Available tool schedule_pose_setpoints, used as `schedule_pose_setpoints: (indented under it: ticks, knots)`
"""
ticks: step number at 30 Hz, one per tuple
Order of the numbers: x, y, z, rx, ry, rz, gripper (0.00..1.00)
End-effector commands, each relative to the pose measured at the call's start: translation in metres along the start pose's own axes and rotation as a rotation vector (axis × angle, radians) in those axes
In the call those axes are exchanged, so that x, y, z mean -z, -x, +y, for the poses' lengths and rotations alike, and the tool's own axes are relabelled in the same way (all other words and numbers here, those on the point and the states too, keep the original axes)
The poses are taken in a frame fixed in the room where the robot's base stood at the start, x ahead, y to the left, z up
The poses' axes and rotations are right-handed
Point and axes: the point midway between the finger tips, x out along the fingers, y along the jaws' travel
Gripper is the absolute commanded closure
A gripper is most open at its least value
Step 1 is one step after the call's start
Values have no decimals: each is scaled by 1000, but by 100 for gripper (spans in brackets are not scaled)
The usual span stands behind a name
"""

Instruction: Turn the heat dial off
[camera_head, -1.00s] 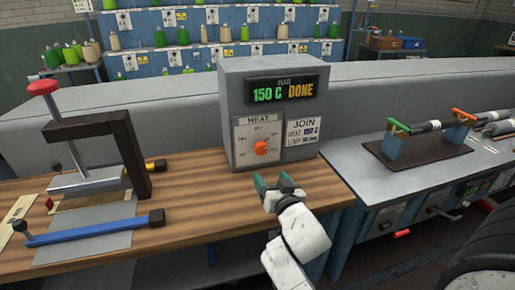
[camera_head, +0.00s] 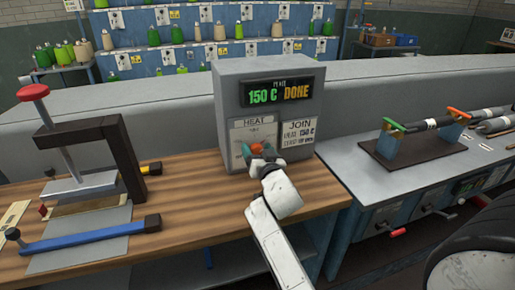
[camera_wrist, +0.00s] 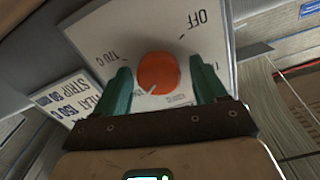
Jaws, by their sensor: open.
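The heat dial (camera_head: 256,149) is an orange knob on a white plate on the front of a grey control box (camera_head: 228,91). The box's display reads 150 C DONE. In the wrist view the orange dial (camera_wrist: 158,73) sits between the two green fingers of my gripper (camera_wrist: 160,90), with a gap visible on each side. The plate (camera_wrist: 145,30) carries an OFF mark at upper right and a 170 C mark at left. The dial's pale pointer line faces lower left, away from OFF. In the head view my gripper (camera_head: 258,155) is at the dial, open, partly hiding the plate.
A press with a red knob (camera_head: 34,92) and a blue-handled lever (camera_head: 75,238) stand on the wooden bench (camera_head: 190,215) at left. A grey bench with a rod holder (camera_head: 425,140) is at right.

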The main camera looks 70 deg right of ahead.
Motion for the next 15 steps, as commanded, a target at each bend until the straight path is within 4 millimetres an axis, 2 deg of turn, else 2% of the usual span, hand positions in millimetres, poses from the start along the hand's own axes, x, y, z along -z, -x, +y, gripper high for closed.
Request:
schedule_pose_setpoints:
  ticks: [9,15]
  knots:
    - [0,-3,0,0,0,0,29]
    - [0,-3,0,0,0,0,47]
